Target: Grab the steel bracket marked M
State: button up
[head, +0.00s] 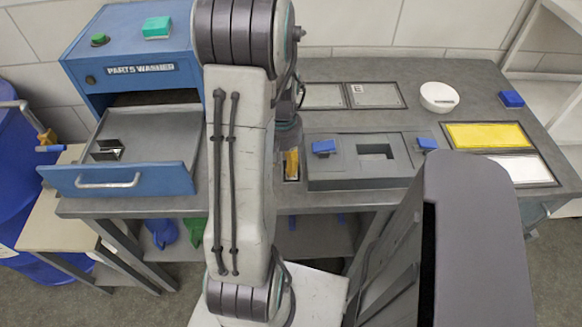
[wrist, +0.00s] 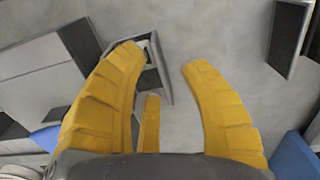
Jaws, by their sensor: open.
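My gripper (wrist: 162,58) is open in the wrist view, its yellow fingers pointing down at the grey bench top (wrist: 215,40). A grey metal bracket-like part (wrist: 165,90) with dark openings lies between the fingers, close to the left one, which partly covers it. No contact can be made out, and no letter M is readable on it. In the head view my arm hides this part and most of my gripper; only a bit of yellow finger (head: 292,164) shows. Another dark bracket-like part (head: 107,149) sits in the parts washer's open drawer (head: 160,125); its marking is unreadable.
The blue parts washer (head: 130,70) stands left on the bench. A grey fixture (head: 340,165) with blue clamps is right of my gripper. Farther right are a white bowl (head: 439,97), a yellow panel (head: 487,135) and a white panel (head: 523,169). Bare bench surrounds the bowl.

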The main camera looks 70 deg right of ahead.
jog(key=shift+f, duration=0.3)
jog(key=shift+c, duration=0.2)
grip_shut()
